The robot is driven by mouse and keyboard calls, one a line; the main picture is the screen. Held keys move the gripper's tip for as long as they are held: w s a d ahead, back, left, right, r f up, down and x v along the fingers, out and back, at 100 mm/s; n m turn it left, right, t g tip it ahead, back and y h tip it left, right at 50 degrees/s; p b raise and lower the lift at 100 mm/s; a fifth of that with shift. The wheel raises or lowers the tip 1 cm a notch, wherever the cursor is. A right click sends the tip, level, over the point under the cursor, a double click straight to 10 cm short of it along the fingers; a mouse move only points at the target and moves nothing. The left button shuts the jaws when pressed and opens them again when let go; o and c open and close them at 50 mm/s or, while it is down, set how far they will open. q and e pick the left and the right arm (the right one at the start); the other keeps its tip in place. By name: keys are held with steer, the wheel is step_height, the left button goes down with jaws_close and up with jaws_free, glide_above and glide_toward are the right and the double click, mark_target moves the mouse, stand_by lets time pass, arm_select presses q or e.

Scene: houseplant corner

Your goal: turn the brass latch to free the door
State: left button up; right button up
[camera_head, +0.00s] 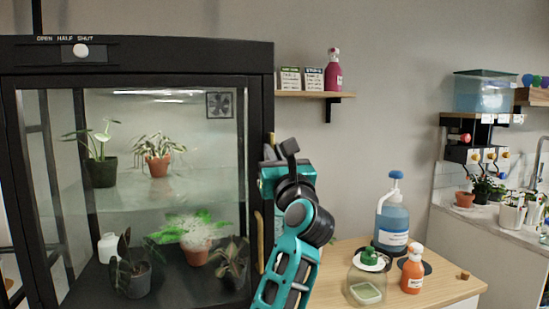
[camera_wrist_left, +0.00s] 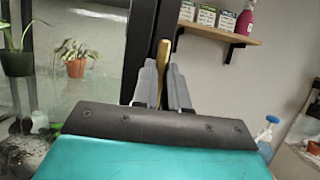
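The brass latch (camera_wrist_left: 164,50) stands upright at the cabinet's right edge in the left wrist view. My left gripper (camera_wrist_left: 162,72) has its two grey fingers on either side of it, close together, with the latch filling the narrow gap. In the head view the latch (camera_head: 271,141) shows only as a small strip beside my left gripper (camera_head: 269,155), and the wrist hides the rest. The glass door (camera_head: 150,185) sits in its black frame and looks closed. My right gripper is in neither view.
Potted plants (camera_head: 158,165) stand inside the cabinet. A long tan handle (camera_head: 258,240) runs down the door's right side. A wall shelf (camera_head: 305,95) holds a pink bottle (camera_head: 333,70). A wooden table (camera_head: 440,285) at right carries a blue jug (camera_head: 392,222) and an orange spray bottle (camera_head: 412,270).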

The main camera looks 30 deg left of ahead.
arm_select(q)
steer(key=o, duration=0.5)
steer(key=shift+c, duration=0.2)
steer(key=b+v, duration=0.2)
steer(key=v, duration=1.1)
steer(key=shift+r, duration=0.1)
